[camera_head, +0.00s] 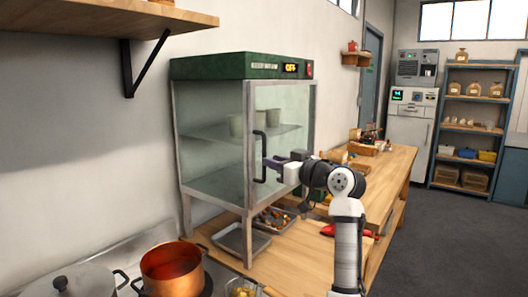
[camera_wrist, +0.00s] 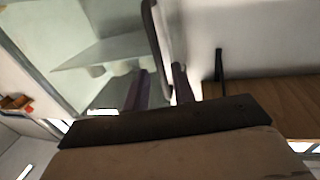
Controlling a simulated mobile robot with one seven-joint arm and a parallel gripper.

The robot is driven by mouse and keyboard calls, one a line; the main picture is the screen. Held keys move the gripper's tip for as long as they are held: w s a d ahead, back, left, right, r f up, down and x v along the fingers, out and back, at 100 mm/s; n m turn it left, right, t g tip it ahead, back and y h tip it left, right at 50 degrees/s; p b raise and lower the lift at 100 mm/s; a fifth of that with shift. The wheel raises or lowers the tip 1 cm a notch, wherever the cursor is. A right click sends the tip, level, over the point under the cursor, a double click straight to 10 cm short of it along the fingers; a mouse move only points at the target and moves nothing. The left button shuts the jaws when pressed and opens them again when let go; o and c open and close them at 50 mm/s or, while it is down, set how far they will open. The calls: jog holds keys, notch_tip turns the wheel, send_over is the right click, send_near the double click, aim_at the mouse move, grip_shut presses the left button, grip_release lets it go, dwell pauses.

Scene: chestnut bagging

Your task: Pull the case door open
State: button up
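The display case (camera_head: 212,135) has a green top with an orange "OFF" sign and glass sides in a grey metal frame. Its glass door (camera_head: 290,125) looks shut, with a dark upright looped handle (camera_head: 259,157) near the door's left edge. My gripper (camera_head: 268,163) reaches in from the right at the handle's height. In the wrist view, the two purple fingers of my gripper (camera_wrist: 160,90) stand apart with a gap between them. The handle (camera_wrist: 157,38) comes down toward this gap, closer to the right finger. I cannot tell whether either finger touches it.
Pale cups (camera_head: 236,124) stand on the shelf inside the case. Trays (camera_head: 241,239) lie beneath it on the wooden counter (camera_head: 300,262). A copper pot (camera_head: 172,270) and a lidded grey pot (camera_head: 75,283) stand at front left. The floor (camera_head: 450,235) at right is clear.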

aim_at(264, 178)
jog(key=shift+p+x, duration=0.65)
jog(key=shift+x, duration=1.7)
grip_shut()
